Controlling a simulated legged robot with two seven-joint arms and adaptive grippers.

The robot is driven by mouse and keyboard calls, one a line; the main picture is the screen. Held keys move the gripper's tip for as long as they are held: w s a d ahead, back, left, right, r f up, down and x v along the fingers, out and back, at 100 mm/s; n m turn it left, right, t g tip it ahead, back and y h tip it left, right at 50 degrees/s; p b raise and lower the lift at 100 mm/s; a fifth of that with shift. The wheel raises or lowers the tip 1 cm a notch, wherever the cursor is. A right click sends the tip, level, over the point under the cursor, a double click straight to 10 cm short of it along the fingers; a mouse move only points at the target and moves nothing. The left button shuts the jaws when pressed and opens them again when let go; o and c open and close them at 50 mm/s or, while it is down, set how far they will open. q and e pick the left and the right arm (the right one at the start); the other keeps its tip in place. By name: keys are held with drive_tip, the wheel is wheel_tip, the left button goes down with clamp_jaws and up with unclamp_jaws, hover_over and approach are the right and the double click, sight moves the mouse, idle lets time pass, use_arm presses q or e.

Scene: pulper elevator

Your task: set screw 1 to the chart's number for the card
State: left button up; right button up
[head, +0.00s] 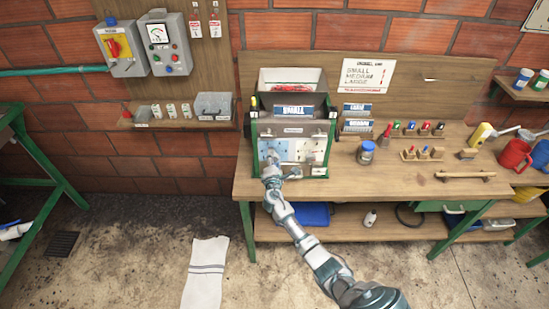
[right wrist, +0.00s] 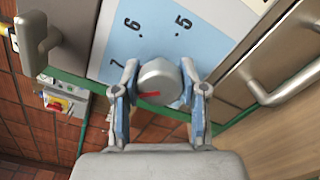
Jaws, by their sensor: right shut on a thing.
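The pulper (head: 322,140) stands on the bench, with a card reading SMALL (head: 293,111) on its upper front. Below are a blue dial plate (head: 266,146) at left and a white plate (head: 317,148) at right. My right gripper (head: 271,168) is at the blue plate. In the right wrist view its fingers are shut around a round grey knob (right wrist: 158,73), apparently screw 1. The knob's red mark points left, near the 7; 6 and 5 also show on the blue plate (right wrist: 155,42). The chart (head: 366,76) lists SMALL, MEDIUM, LARGE; its numbers are unreadable. My left gripper is out of view.
Spare cards (head: 357,112) stand right of the pulper, near a jar (head: 366,152) and several small coloured-topped items. Metal handles, one at right (right wrist: 285,80), flank the dial plate closely in the wrist view. A towel (head: 205,270) lies on the floor.

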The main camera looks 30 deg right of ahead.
drive_tip(key=shift+s+a+f, duration=0.1)
drive_tip(key=shift+a+f, duration=0.1)
drive_tip(key=shift+f, duration=0.3)
drive_tip(key=o, duration=1.2)
drive_tip(key=shift+c, duration=0.2)
drive_tip(key=shift+r, duration=0.2)
drive_tip(key=shift+r, duration=0.1)
drive_tip(key=v, duration=1.2)
drive_tip(key=shift+f, duration=0.25)
